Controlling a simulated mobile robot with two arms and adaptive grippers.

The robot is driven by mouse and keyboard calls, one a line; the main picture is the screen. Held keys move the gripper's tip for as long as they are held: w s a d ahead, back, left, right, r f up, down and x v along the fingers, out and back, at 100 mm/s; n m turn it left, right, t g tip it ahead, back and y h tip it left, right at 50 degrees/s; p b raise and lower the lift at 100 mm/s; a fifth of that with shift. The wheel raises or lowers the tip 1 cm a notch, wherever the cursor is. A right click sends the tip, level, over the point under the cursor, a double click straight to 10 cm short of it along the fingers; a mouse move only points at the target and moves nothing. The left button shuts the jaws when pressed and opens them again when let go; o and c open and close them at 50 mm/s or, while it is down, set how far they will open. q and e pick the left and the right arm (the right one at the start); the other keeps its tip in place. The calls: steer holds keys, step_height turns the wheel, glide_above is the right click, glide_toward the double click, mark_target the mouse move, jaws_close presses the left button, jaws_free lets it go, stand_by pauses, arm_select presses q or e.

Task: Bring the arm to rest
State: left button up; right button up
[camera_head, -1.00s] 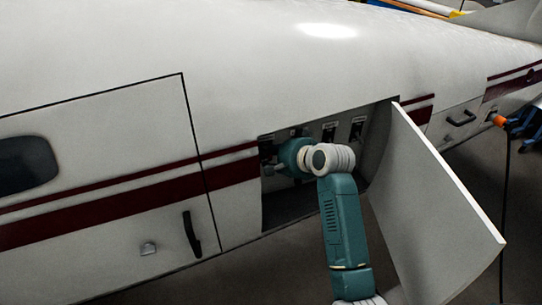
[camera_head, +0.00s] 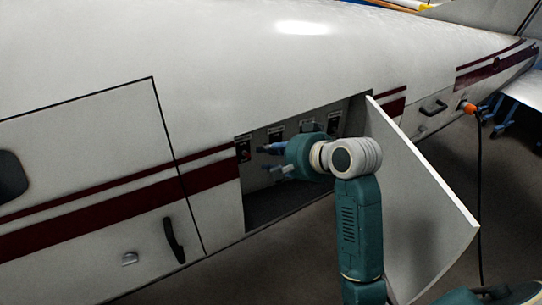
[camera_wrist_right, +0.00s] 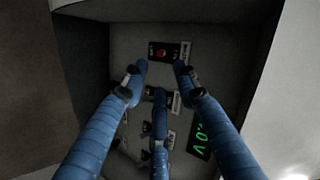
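My right arm comes up from the lower right in the head view and reaches to the open bay in the white aircraft's side. My right gripper (camera_head: 268,158) has blue fingers, spread apart, pointing left at the bay's mouth. It holds nothing. In the right wrist view its fingers (camera_wrist_right: 160,78) are apart, with the switch panel (camera_wrist_right: 128,48) beyond them. A black switch plate with a red spot (camera_wrist_right: 160,51) shows between the fingertips. A green voltage readout (camera_wrist_right: 198,140) is at the right, partly covered by a finger. My left gripper is not in view.
The bay's open door panel (camera_head: 425,190) stands out just right of my right arm. The white fuselage (camera_head: 230,80) fills the left and top. A black cable with an orange plug (camera_head: 468,107) hangs at the far right. Dark floor (camera_head: 270,270) is clear below.

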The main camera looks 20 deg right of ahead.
stand_by(0.4)
steer(key=s+f+n+g+h, duration=0.2)
steer(key=s+f+n+g, duration=0.25)
steer(key=s+f, duration=1.05)
steer(key=s+a+f+n+g+h, duration=0.1)
steer(key=s+f+n, duration=0.25)
steer(key=s, duration=0.45)
steer(key=s+a+f+n+g, duration=0.1)
steer(key=s+f+n+g, duration=0.15)
steer(key=s+f, duration=0.4)
steer(key=s+f+b, duration=0.3)
steer(key=f+b, duration=0.1)
steer(key=f, duration=1.3)
steer(key=s+f+b, duration=0.2)
steer(key=f+b, duration=0.3)
steer(key=f, duration=1.3)
steer(key=s+d+f+g+b, duration=0.1)
steer(key=s+f+b, duration=0.1)
steer(key=s+f, duration=0.6)
steer(key=s+d+f+n+b, duration=0.1)
steer(key=s+d+f+b, duration=0.1)
steer(key=s+f, duration=0.6)
step_height(320, 180, down, 4)
steer(key=shift+s+f+g+h+b, duration=0.2)
steer(key=shift+f+g+h+b, duration=0.15)
steer(key=shift+b, duration=0.45)
steer(key=shift+r, duration=0.1)
